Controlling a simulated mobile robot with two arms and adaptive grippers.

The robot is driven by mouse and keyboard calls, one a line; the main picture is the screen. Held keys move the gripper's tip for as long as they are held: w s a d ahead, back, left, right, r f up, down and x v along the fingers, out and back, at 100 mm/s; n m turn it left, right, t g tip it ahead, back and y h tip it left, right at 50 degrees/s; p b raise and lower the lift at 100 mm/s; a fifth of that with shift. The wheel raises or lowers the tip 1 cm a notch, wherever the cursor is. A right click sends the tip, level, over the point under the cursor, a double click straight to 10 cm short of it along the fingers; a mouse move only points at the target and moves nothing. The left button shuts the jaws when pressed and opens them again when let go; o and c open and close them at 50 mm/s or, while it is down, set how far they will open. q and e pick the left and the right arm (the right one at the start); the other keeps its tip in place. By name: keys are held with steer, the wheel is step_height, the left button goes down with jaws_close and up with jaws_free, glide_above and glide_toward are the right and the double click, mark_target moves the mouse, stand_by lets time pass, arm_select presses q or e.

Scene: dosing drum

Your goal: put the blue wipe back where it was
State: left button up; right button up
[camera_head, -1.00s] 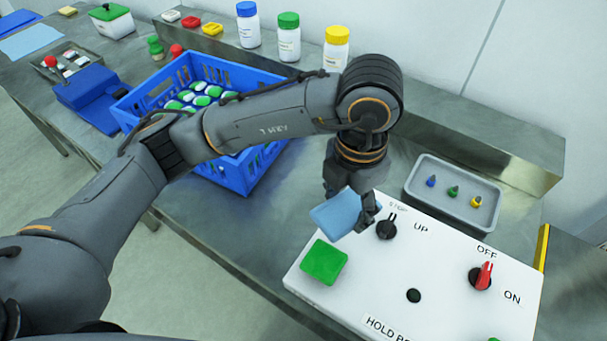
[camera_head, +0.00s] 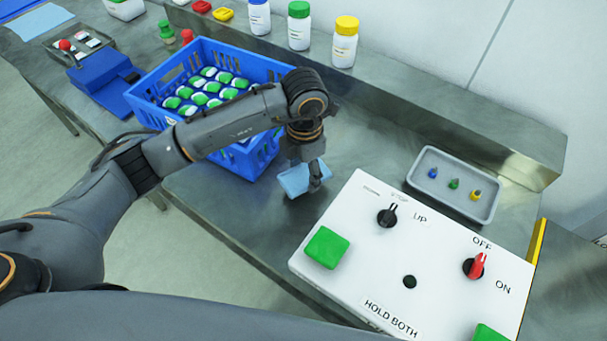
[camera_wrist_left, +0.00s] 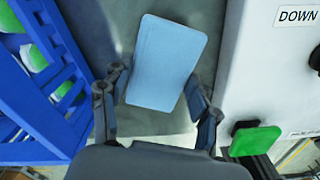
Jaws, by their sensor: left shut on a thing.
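The light blue wipe (camera_head: 303,178) is in my left gripper (camera_head: 314,185), which points down between the blue crate and the white control panel. In the left wrist view the wipe (camera_wrist_left: 167,60) appears as a flat pale blue rectangle between the two fingers of the left gripper (camera_wrist_left: 160,88). The gripper is shut on it. The wipe is over the steel bench (camera_head: 235,220), close to its surface; I cannot tell whether it touches. My right gripper is not in view.
The blue crate (camera_head: 250,165) with green and white items stands to the left. The white control panel (camera_head: 365,245) with knobs and green buttons is to the right. A grey tray (camera_head: 420,190) with small coloured pieces lies behind the panel. Bottles (camera_head: 345,45) line the back ledge.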

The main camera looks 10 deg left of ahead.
mark_target(303, 174)
arm_select(q)
step_height(303, 174, down, 2)
steer(key=shift+w+a+f+p, duration=0.1)
steer(key=shift+a+f+p, duration=0.1)
steer(key=shift+p, duration=0.45)
steer(key=shift+f, duration=0.6)
steer(key=o, duration=1.2)
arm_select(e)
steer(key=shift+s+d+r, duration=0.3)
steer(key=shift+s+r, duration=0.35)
